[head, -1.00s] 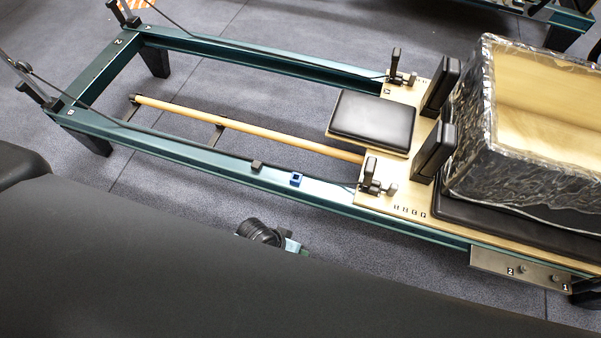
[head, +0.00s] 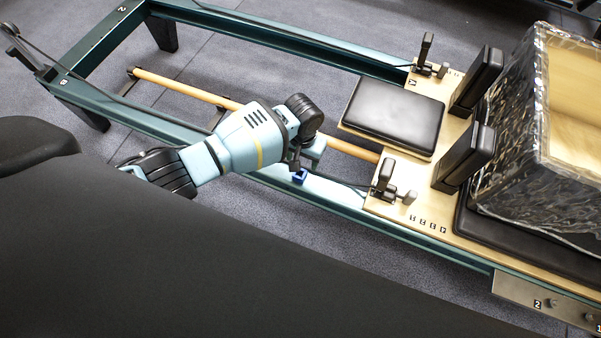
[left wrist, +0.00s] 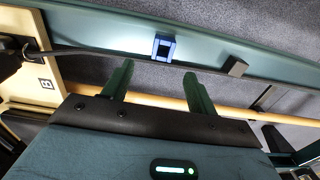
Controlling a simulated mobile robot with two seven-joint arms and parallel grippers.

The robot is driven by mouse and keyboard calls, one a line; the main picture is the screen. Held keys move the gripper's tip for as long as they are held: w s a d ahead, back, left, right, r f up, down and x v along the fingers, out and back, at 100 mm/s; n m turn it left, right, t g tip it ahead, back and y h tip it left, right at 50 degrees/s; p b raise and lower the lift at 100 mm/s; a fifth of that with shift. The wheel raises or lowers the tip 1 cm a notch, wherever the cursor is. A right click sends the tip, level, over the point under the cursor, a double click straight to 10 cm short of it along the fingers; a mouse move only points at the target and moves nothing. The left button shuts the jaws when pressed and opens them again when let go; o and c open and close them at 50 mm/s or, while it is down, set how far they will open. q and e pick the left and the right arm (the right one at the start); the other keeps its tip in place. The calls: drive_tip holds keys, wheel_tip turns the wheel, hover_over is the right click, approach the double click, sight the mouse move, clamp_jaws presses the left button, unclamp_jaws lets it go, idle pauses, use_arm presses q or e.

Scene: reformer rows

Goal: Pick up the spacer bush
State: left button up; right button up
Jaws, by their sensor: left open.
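A small blue block with an opening, which I take to be the spacer bush (head: 299,177), sits on the near green rail of the reformer. It also shows in the left wrist view (left wrist: 163,47), beyond the fingertips and roughly between them sideways. My left gripper (head: 306,160) hangs over the rail close to the bush, and its body hides part of the rail. In the left wrist view its two green fingers (left wrist: 157,78) are apart, with nothing between them. My right gripper is not in view.
A dark grey block (left wrist: 233,66) sits on the same rail, hidden by my arm in the head view. A black cord (left wrist: 85,54) runs along the rail. The wooden carriage (head: 405,180) with black posts and a wrapped box (head: 520,150) stand to the right.

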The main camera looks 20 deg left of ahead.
sight(303, 176)
use_arm(q)
wheel_tip(303, 176, down, 3)
drive_tip(key=shift+s+r+b, duration=0.1)
drive_tip(key=shift+r+b, duration=0.1)
drive_tip(key=shift+b, duration=0.3)
drive_tip(key=shift+s+a+f+b, duration=0.15)
drive_tip(key=shift+f+b, duration=0.5)
drive_tip(key=shift+f, duration=0.7)
drive_tip(key=shift+w+a+f+b, duration=0.1)
drive_tip(key=shift+f+b, duration=0.55)
drive_tip(key=shift+f, duration=0.65)
drive_tip(key=shift+r, duration=0.1)
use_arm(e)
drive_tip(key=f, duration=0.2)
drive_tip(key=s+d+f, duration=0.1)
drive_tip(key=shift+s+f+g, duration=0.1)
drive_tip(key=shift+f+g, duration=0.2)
use_arm(q)
drive_tip(key=c, duration=1.1)
drive_tip(key=shift+o, duration=0.2)
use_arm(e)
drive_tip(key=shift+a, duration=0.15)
use_arm(q)
drive_tip(key=shift+r, duration=0.1)
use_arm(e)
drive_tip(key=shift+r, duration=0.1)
